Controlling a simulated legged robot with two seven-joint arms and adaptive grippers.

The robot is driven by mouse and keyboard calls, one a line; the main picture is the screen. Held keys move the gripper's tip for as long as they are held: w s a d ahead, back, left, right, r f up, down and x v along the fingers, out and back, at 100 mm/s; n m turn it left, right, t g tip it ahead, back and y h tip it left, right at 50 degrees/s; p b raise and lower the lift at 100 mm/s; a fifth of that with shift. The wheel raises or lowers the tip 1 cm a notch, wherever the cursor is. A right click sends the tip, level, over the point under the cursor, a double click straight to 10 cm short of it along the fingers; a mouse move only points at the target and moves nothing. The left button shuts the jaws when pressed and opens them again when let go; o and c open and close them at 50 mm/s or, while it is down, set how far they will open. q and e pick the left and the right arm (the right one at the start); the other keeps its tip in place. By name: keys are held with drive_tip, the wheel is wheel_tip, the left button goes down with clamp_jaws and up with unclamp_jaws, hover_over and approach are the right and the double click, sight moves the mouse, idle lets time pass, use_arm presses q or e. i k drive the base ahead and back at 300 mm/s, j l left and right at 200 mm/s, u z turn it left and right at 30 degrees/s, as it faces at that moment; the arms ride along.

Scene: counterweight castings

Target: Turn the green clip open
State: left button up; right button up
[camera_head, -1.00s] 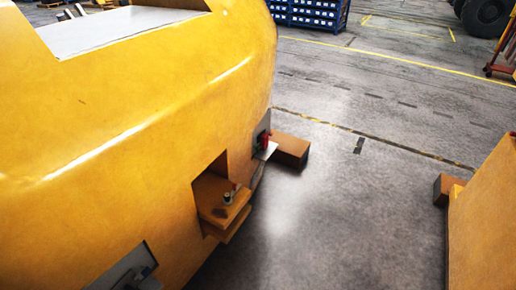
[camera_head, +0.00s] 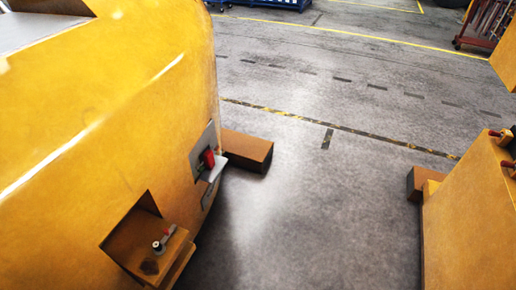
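No green clip can be made out in this view. A red clip or handle (camera_head: 209,158) sits on a grey metal plate (camera_head: 205,140) on the side of the large yellow casting (camera_head: 95,130) at the left. Neither of my grippers is in view.
A brown block (camera_head: 247,150) lies on the floor against the left casting. A second yellow casting (camera_head: 470,220) stands at the right with red-tipped fittings (camera_head: 495,133) and a brown block (camera_head: 420,183) beside it. Grey floor (camera_head: 320,220) between the castings is clear.

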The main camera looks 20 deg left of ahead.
sight(199, 169)
drive_tip(key=i+l, duration=0.15)
drive_tip(key=i, duration=0.4)
drive_tip(key=i+l+u, duration=0.15)
drive_tip(key=i, duration=0.4)
drive_tip(key=i+l, duration=0.15)
drive_tip(key=i, duration=0.35)
drive_tip(key=j+u, duration=0.05)
